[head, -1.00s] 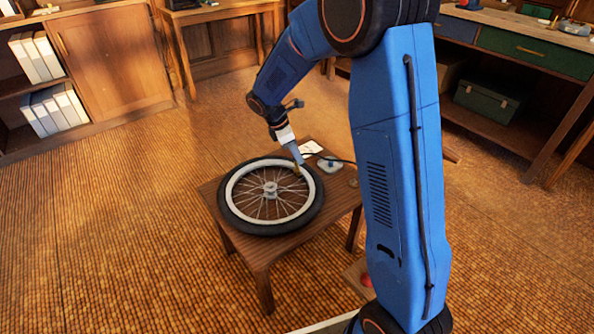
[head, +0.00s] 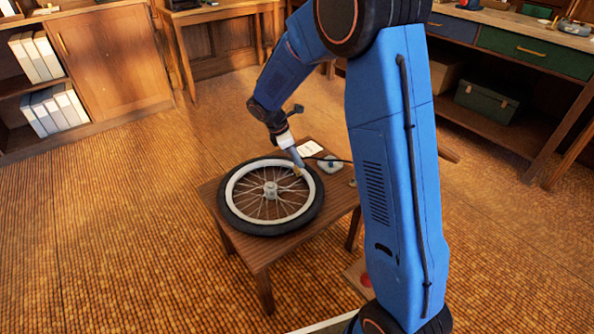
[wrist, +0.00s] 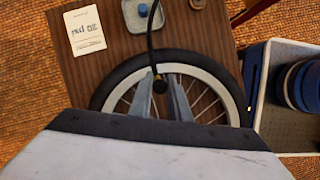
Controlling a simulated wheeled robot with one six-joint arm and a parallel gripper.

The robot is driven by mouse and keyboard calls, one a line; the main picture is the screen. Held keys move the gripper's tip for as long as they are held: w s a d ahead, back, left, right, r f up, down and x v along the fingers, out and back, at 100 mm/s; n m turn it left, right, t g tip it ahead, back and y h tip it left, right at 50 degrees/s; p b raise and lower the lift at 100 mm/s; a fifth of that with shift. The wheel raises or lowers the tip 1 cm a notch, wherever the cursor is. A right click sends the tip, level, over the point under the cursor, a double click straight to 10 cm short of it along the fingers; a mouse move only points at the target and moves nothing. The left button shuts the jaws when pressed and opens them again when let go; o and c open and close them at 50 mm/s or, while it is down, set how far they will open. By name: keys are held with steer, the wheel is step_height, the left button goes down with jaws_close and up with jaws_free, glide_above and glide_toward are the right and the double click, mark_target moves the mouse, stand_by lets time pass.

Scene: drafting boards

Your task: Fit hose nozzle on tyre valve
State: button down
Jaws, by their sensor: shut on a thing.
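A spoked wheel with a black tyre (head: 232,211) and white rim lies flat on a small wooden table (head: 262,247). It also shows in the wrist view (wrist: 119,79). My gripper (head: 297,170) is above the rim's upper right part. In the wrist view my gripper (wrist: 161,84) is shut on the hose nozzle (wrist: 157,77), and the black hose (wrist: 151,38) runs from it towards the top. A small brass-coloured tip shows under my gripper in the head view. The tyre valve is too small or hidden to make out, so I cannot tell whether the nozzle touches it.
A pale device with a blue knob (wrist: 143,10) stands on the table beside the wheel. A white card (wrist: 85,30) reading "20 psi" lies near it. Wooden shelves (head: 64,67) and a bench with drawers (head: 535,52) stand farther back. The floor left of the table is clear.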

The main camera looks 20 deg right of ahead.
steer(key=shift+f, duration=0.4)
steer(key=c, duration=1.6)
jaws_free()
steer(key=v, duration=1.7)
steer(key=shift+a+r, duration=0.1)
steer(key=shift+r, duration=0.1)
